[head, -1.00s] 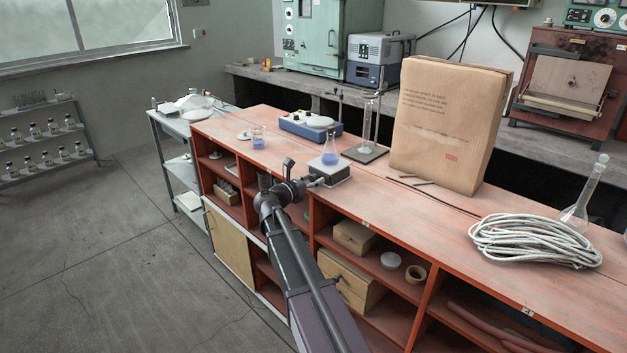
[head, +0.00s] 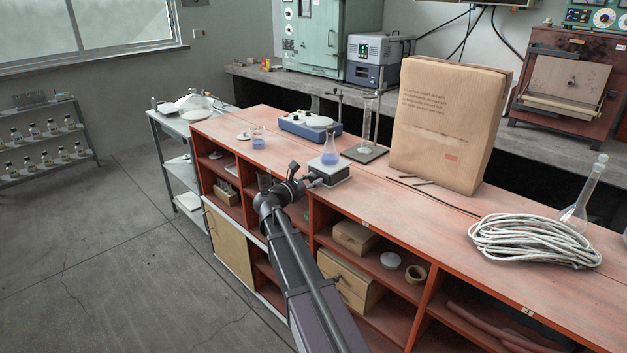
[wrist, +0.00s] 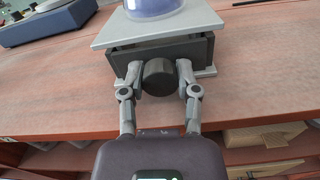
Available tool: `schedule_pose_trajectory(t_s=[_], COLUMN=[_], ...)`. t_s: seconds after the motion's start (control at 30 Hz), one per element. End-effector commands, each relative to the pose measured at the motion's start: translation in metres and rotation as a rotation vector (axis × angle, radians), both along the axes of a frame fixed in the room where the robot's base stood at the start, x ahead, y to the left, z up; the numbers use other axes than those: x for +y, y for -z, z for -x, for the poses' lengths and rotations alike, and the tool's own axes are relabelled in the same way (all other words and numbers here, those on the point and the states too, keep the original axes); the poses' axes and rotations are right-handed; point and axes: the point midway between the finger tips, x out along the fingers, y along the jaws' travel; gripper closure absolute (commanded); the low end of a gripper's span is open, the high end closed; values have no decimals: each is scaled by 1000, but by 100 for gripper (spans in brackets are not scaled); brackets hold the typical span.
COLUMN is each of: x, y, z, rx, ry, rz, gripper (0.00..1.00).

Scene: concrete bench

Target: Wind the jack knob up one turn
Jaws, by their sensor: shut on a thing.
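The lab jack (head: 329,174) stands at the front edge of the red bench top, with a flask of blue liquid (head: 330,157) upright on its plate. In the wrist view the jack's light top plate (wrist: 158,29) spans the upper middle, with the flask's base (wrist: 155,8) on it. The dark round jack knob (wrist: 158,77) faces me below the plate. My gripper (wrist: 158,72) is shut on the knob, one finger on each side. In the head view my gripper (head: 313,181) is at the jack's front left and the knob is hidden by it.
A cylinder on a stand base (head: 365,153) and a large paper package (head: 447,125) are to the right. Coiled white rope (head: 535,241) lies further right. Open shelves are below the bench top.

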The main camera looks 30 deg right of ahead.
Motion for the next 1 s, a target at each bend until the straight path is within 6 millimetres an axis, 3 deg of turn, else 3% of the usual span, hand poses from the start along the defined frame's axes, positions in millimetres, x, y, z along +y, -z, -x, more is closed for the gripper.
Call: schedule_pose_trajectory(t_s=[0.27,0.3,0.4,1.0], x=[0,0,0,8], y=[-1,-1,-1,0], z=[-2,-2,-2,2], rx=[-3,-3,-3,-2], ry=[-4,-4,-3,-3], rz=[2,2,2,0], gripper=[100,50,24,24])
